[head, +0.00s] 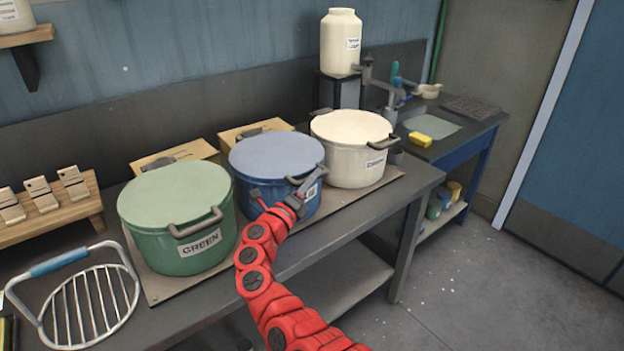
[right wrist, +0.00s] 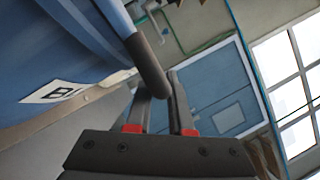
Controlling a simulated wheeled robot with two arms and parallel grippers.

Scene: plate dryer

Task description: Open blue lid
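The blue pot (head: 244,190) stands between the green and the cream pots, with its flat blue lid (head: 276,154) sitting level on top. A dark grey bar handle (head: 316,170) projects at the lid's front right. My right gripper (head: 309,183) is at this handle. In the right wrist view the handle (right wrist: 148,65) runs between the two fingertips (right wrist: 160,95) of my right gripper. The fingers stand apart, one on each side; whether they press on the bar is unclear. My left gripper is not in view.
The green pot (head: 180,250) stands close on the left, and the cream pot (head: 350,165) close on the right. A wire rack (head: 90,305) lies at the front left of the counter. A sink bench with a yellow sponge (head: 420,139) is farther right. The floor on the right is clear.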

